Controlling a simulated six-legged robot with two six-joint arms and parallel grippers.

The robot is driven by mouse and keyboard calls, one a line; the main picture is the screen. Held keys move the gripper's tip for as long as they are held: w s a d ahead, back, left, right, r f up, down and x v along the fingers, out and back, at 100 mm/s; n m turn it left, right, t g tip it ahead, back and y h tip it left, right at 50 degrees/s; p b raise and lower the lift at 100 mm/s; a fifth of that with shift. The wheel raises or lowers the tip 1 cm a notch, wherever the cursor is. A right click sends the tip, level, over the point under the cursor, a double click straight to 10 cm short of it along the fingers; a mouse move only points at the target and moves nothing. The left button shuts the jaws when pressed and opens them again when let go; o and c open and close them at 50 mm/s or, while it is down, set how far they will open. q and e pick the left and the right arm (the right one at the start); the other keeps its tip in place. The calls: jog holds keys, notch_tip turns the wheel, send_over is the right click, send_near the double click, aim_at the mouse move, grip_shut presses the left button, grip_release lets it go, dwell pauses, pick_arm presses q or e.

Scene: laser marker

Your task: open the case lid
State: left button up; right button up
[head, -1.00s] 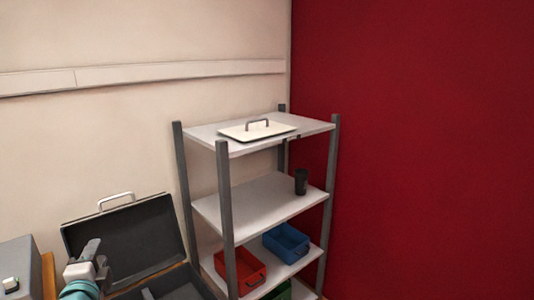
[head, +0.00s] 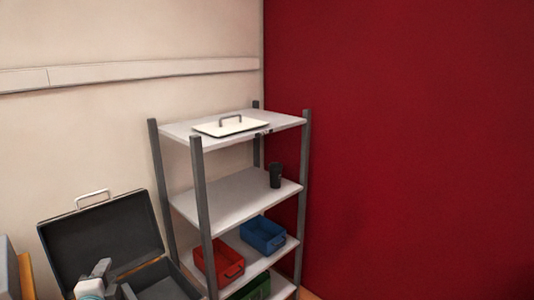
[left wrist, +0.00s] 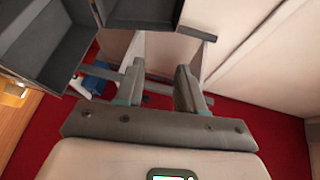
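The dark grey case (head: 165,284) is at the lower left of the head view. Its lid (head: 100,238) stands raised, leaning back slightly, with a pale handle (head: 92,197) on its top edge. My left gripper (head: 113,280) is in front of the lid at the bottom of the picture, apart from the handle. In the left wrist view, the fingers of my left gripper (left wrist: 162,84) are spread with nothing between them. Dark grey box-like parts, seemingly of the case (left wrist: 50,45), show at the upper left there. My right gripper is in neither view.
A shelf rack (head: 235,200) stands right of the case. It holds a white tray-like lid (head: 230,127), a black cup (head: 275,175), a red bin (head: 218,263), a blue bin (head: 262,235) and a green bin (head: 252,288). A red wall (head: 410,140) is at the right.

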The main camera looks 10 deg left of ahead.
pick_arm(q)
jog(key=s+d+f+g+h, duration=0.2)
jog(key=d+f+g+h, duration=0.1)
jog(key=d+f, duration=0.75)
jog(key=s+d+f+g+h, duration=0.2)
jog(key=d+f+h, duration=0.2)
jog(key=d+f, duration=0.65)
jog(key=s+d+f+n+g+h, duration=0.1)
jog(key=s+d+f+n+g, duration=0.3)
jog(key=s+f+n, duration=0.3)
jog(key=s+d+f+n+g+h, duration=0.2)
jog(key=s+d+f+n+g, duration=0.3)
jog(key=s, duration=0.9)
jog(key=f+n, duration=0.1)
jog(key=n, duration=0.2)
jog(key=shift+s+d+f+g, duration=0.2)
jog(key=shift+d+f+g, duration=0.1)
jog(key=shift+d+f, duration=0.1)
jog(key=shift+w, duration=0.15)
